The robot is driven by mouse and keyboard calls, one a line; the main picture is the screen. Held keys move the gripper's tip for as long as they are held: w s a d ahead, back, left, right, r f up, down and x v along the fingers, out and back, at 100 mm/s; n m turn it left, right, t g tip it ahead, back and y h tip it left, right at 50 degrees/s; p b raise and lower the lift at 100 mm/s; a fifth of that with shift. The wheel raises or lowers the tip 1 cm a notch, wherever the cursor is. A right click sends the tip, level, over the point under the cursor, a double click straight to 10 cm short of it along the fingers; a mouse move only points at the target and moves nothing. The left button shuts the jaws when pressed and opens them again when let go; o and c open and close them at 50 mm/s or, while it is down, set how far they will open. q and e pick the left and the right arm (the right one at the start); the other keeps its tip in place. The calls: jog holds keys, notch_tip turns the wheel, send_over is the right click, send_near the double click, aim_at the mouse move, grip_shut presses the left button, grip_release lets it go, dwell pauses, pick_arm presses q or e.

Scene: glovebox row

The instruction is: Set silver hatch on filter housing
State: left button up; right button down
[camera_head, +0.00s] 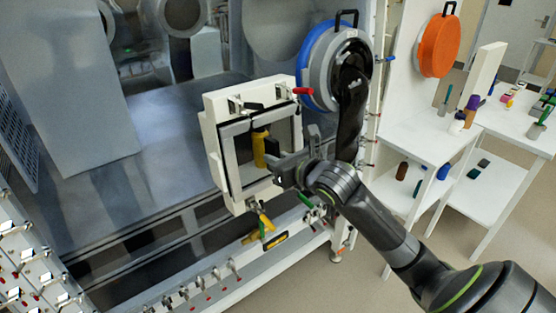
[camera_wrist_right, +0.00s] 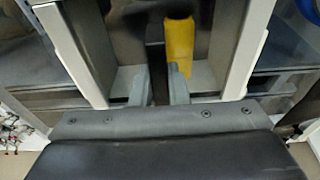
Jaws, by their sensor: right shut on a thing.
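The filter housing (camera_head: 212,108) is a white, square-framed box with toggle clamps around its rim, left of my right arm in the head view. The silver hatch (camera_head: 229,160) shows as a grey frame with a dark glossy middle, at the housing's front. My right gripper (camera_head: 281,168) is at its right side, shut on a dark bar that seems to be its handle; in the wrist view the fingers (camera_wrist_right: 160,88) stand either side of this bar. A yellow cylinder (camera_head: 259,147) shows within the frame. I cannot tell whether the hatch touches the housing. My left gripper is out of view.
Red (camera_head: 303,91) and yellow (camera_head: 266,221) clamp handles stick out around the housing. A blue-rimmed round cover (camera_head: 313,62) is behind my right arm. An orange disc (camera_head: 439,46) hangs at right, above white tables (camera_head: 421,128) with small items.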

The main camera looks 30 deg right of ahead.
jog(key=shift+w, duration=0.3)
jog(key=shift+r, duration=0.15)
dwell(0.5)
jog(key=shift+w+a, duration=0.1)
jog(key=shift+w, duration=0.25)
jog(key=c, duration=1.3)
grip_release()
jog(key=shift+s, duration=0.1)
jog(key=shift+f, duration=0.25)
jog(key=shift+b, duration=0.3)
